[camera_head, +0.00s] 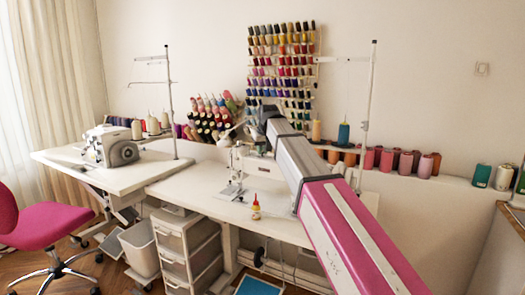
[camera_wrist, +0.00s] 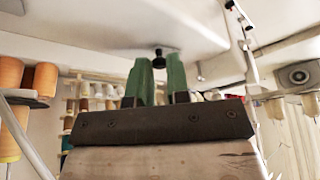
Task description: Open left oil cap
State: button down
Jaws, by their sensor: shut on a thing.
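In the wrist view, my gripper (camera_wrist: 159,66) has two green fingers pointing up at a smooth white surface. A small black cap (camera_wrist: 159,58) sits between the fingertips, close under that surface, and the fingers are shut on it. I cannot tell whether the cap is still seated or lifted. In the head view, my arm reaches from the lower right to the white sewing machine (camera_head: 255,168) on the middle table. The cap and fingertips cannot be made out there.
A small yellow bottle with a red tip (camera_head: 255,208) stands on the white table (camera_head: 210,190) before the machine. Another machine (camera_head: 112,147) stands on the left table. Thread cones (camera_head: 425,165) line the ledge at right. A thin thread stand (camera_head: 369,110) rises beside my arm.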

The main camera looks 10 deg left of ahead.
jog(key=n+g+y, duration=0.1)
jog(key=n, duration=0.3)
jog(key=shift+w+d, duration=0.1)
jog(key=shift+d, duration=0.05)
jog(key=n+g+y, duration=0.1)
jog(key=n, duration=0.2)
jog(key=shift+w+n, duration=0.15)
jog(key=shift+n, duration=0.25)
jog(key=n+g, duration=0.2)
jog(key=n, duration=0.2)
jog(key=shift+w, duration=0.15)
jog(key=shift+n+g, duration=0.6)
jog(key=shift+n, duration=1.2)
jog(key=shift+d, duration=0.1)
jog(key=c, duration=1.1)
grip_release()
